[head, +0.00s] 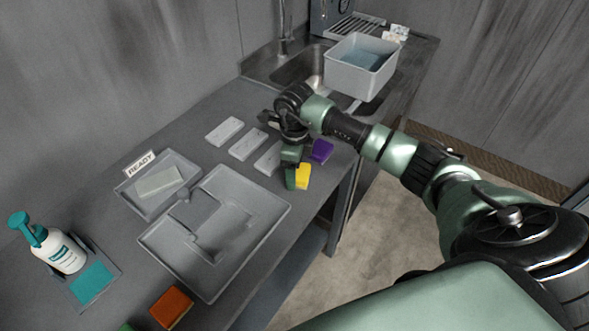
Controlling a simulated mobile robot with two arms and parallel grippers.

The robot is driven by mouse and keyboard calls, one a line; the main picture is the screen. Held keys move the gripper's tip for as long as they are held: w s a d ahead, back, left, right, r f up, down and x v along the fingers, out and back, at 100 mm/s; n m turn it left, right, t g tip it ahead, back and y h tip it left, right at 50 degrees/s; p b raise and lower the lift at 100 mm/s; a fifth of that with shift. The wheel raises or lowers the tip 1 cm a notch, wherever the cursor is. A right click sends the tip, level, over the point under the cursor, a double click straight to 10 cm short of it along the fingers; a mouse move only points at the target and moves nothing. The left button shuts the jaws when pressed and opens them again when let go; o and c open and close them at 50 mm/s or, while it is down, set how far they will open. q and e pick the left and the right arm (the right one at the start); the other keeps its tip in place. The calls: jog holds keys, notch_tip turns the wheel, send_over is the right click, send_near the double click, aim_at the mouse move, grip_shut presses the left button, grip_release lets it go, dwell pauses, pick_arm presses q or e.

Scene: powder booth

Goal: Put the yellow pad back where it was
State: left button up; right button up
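The yellow pad (303,176) is near the front edge of the grey counter, right of the large tray. A dark green piece (291,178) sits against its left side; I cannot tell whether it is part of the pad. My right gripper (291,152) points down just above and behind the yellow pad, beside a purple pad (321,150). The wrist hides most of its fingers, so its opening and any contact with the pad are unclear. My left gripper is out of view.
Pale blocks (224,131) lie in a row behind the large grey tray (153,243). An orange pad (172,307) and pump bottle (60,251) are at left. A water tub (348,80) stands by the sink (299,73).

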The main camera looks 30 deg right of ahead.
jog(key=shift+f, duration=0.15)
jog(key=o, duration=1.3)
jog(key=shift+r, duration=0.4)
notch_tip(320, 180, up, 12)
jog(key=b, duration=0.3)
jog(key=shift+f+b, duration=0.2)
jog(key=shift+b, duration=0.2)
jog(key=shift+f, duration=0.1)
